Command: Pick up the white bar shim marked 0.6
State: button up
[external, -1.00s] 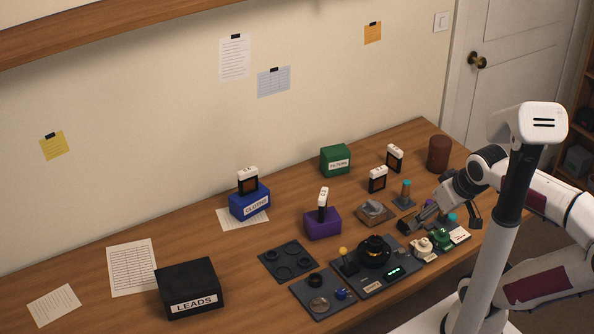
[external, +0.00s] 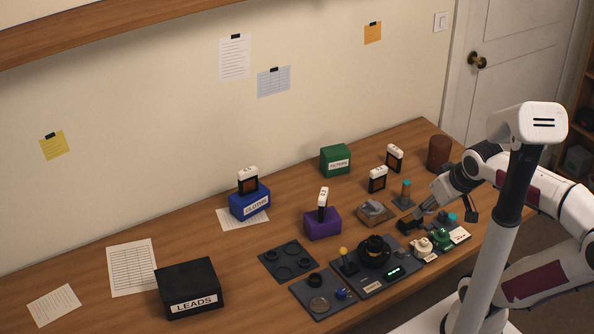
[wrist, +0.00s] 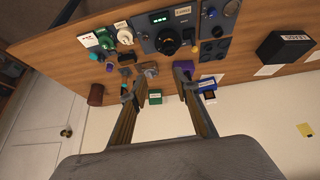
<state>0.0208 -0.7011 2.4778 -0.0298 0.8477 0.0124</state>
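No 0.6 mark is legible in either view, so I cannot tell which white-topped piece is the shim. White bar-topped pieces with dark lower parts stand upright: one on the blue box (external: 248,180), one on the purple box (external: 323,204), and two on the table at the right, a nearer one (external: 377,179) and a farther one (external: 394,158). My gripper (external: 438,219) is over the right part of the table, apart from these pieces. In the wrist view my gripper (wrist: 158,84) is open, with nothing between its fingers.
The purple box (external: 322,226) and a grey block (external: 374,211) stand left of my gripper. A device with green lights (external: 392,272), green and white knobs (external: 441,237) and a teal-topped post (external: 405,193) are close by. A brown cylinder (external: 438,153) stands behind.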

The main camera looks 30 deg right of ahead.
jog(key=w+d+r+m+t+h, duration=0.1)
jog(key=w+d, duration=0.4)
jog(key=w, duration=0.3)
jog(key=w+d+r+t+h, duration=0.1)
jog(key=w+d+h, duration=0.1)
jog(key=w+d, duration=0.5)
jog(key=n+t+y, duration=0.2)
jog(key=t, duration=0.3)
send_over(402, 156)
jog(key=s+a, duration=0.1)
jog(key=s, duration=0.2)
notch_tip(402, 156, down, 19)
jog(key=shift+y, duration=0.9)
jog(key=f, duration=0.3)
jog(key=d+f, duration=0.1)
jog(key=f, duration=0.2)
jog(key=shift+s+d, duration=0.15)
jog(key=shift+s, duration=0.05)
jog(key=shift+s+f+t+y, duration=0.15)
jog(key=shift+f+t+y, duration=0.15)
jog(key=shift+f, duration=0.35)
jog(key=shift+x, duration=1.3)
jog(key=shift+f, duration=0.1)
